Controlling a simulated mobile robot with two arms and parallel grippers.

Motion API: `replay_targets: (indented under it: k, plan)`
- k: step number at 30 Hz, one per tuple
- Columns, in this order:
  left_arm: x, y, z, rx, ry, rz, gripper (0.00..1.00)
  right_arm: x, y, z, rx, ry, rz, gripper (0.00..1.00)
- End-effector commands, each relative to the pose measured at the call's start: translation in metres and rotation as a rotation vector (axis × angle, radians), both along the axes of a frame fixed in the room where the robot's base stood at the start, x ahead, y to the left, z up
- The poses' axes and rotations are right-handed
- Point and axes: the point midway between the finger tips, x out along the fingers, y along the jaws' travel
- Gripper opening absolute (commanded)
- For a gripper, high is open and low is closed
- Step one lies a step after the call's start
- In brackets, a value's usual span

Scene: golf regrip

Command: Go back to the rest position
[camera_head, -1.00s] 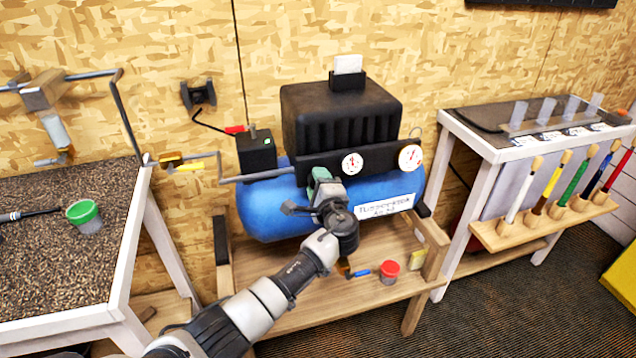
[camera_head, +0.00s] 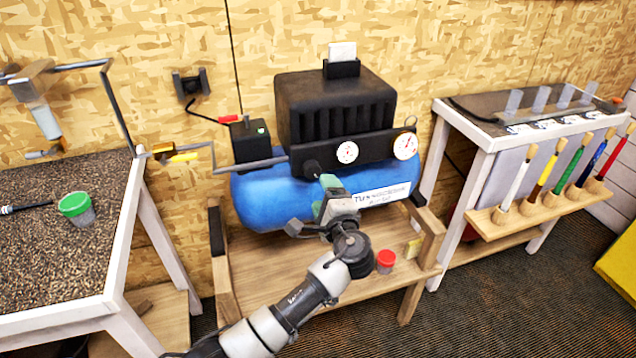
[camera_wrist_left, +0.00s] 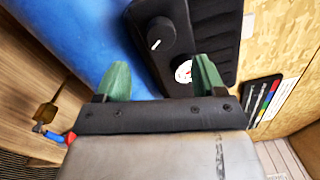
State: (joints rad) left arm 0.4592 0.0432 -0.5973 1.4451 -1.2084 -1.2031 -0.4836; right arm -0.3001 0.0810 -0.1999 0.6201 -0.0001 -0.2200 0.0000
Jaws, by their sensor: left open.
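My left gripper (camera_head: 322,200) is in front of the blue compressor tank (camera_head: 262,200) in the head view. In the left wrist view its two green fingers (camera_wrist_left: 160,82) stand wide apart with nothing between them. Beyond them are the blue tank (camera_wrist_left: 75,35) and the black panel with a dark knob (camera_wrist_left: 160,35) and a gauge (camera_wrist_left: 183,72). I cannot tell the exact gap between the fingers and the panel. My right gripper is not in view.
A wooden bench (camera_head: 265,280) carries the compressor and a red-lidded cup (camera_head: 386,262). Carpet (camera_head: 480,310) is open at the front right.

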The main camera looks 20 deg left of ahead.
Motion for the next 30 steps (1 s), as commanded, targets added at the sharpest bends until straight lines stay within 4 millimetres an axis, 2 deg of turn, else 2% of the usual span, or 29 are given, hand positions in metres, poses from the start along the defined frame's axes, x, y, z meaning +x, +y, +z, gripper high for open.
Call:
replay_targets:
  k: [6,22,23,26,29,30]
  plan:
    - [-0.018,-0.012,-0.001,0.0,0.0,-0.001,0.69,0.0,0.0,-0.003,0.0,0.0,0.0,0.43]
    - [-0.019,-0.013,-0.004,-0.001,0.007,-0.002,0.69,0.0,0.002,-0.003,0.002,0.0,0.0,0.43]
    - [-0.019,-0.012,-0.009,-0.005,0.017,-0.005,0.69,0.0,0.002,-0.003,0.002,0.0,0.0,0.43]
    - [-0.019,-0.008,-0.043,-0.041,0.083,-0.027,0.69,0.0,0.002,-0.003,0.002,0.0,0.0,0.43]
    - [-0.025,-0.002,-0.104,-0.119,0.199,-0.06,0.69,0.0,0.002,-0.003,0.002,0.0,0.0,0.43]
    - [-0.031,0.001,-0.133,-0.159,0.253,-0.073,0.69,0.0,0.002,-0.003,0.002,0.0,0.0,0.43]
